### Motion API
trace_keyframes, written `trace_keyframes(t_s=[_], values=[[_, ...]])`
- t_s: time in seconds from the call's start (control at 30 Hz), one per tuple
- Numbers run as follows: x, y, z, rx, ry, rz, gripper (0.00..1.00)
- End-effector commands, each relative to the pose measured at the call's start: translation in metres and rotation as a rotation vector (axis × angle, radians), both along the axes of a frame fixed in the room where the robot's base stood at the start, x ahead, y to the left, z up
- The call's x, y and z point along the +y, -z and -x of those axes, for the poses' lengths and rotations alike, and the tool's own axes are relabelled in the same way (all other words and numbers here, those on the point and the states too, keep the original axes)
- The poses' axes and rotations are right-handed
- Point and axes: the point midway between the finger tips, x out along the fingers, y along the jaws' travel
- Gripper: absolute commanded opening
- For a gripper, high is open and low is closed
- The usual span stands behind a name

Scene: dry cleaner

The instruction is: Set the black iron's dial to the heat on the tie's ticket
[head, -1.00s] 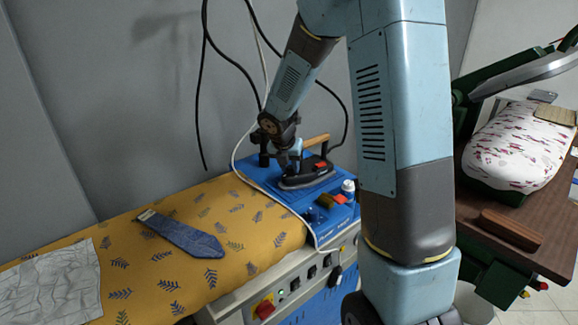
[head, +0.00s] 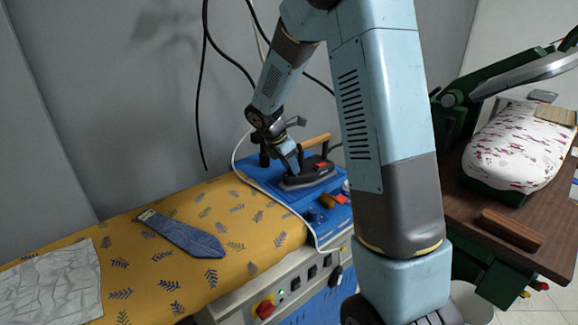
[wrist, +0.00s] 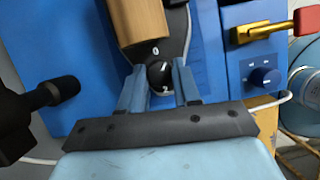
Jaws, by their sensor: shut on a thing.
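The black iron (head: 308,173) with a wooden handle sits on the blue rest at the table's far end. In the wrist view its handle (wrist: 144,22) runs up from a round black dial (wrist: 158,76). The dial bears a short white mark; a 0 shows above it and what looks like a 2 below. My gripper (wrist: 159,82) has one finger on each side of the dial and is shut on it. The dark blue tie (head: 183,236) lies on the yellow cover, with a small ticket (head: 147,215) at its narrow end, too small to read.
The blue rest (wrist: 225,110) carries a separate blue knob (wrist: 263,77) and a red and yellow piece (wrist: 275,29). A white cord loops around the rest. A crumpled pale cloth (head: 52,287) lies at left. A green press with a patterned pad (head: 520,147) stands at right.

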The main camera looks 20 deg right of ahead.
Motion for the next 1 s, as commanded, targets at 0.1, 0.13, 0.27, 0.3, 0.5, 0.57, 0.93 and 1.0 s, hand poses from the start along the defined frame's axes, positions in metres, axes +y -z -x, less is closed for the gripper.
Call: trace_keyframes(t_s=[0.1, 0.13, 0.27, 0.3, 0.5, 0.57, 0.93, 1.0], values=[[-0.0015, -0.0002, -0.0020, -0.001, 0.113, 0.002, 0.01], [-0.0015, -0.0001, -0.0021, 0.000, 0.140, 0.003, 0.01], [-0.0015, -0.0003, -0.0028, -0.001, 0.254, 0.002, 0.01], [-0.0016, -0.0005, -0.0031, -0.001, 0.288, 0.002, 0.01], [-0.0011, -0.0001, -0.0039, -0.001, 0.431, 0.001, 0.01], [-0.0012, -0.0004, -0.0041, -0.002, 0.463, 0.002, 0.01], [-0.0009, -0.0004, -0.0045, -0.002, 0.577, 0.001, 0.01], [-0.0008, -0.0004, -0.0045, -0.002, 0.584, 0.001, 0.01]])
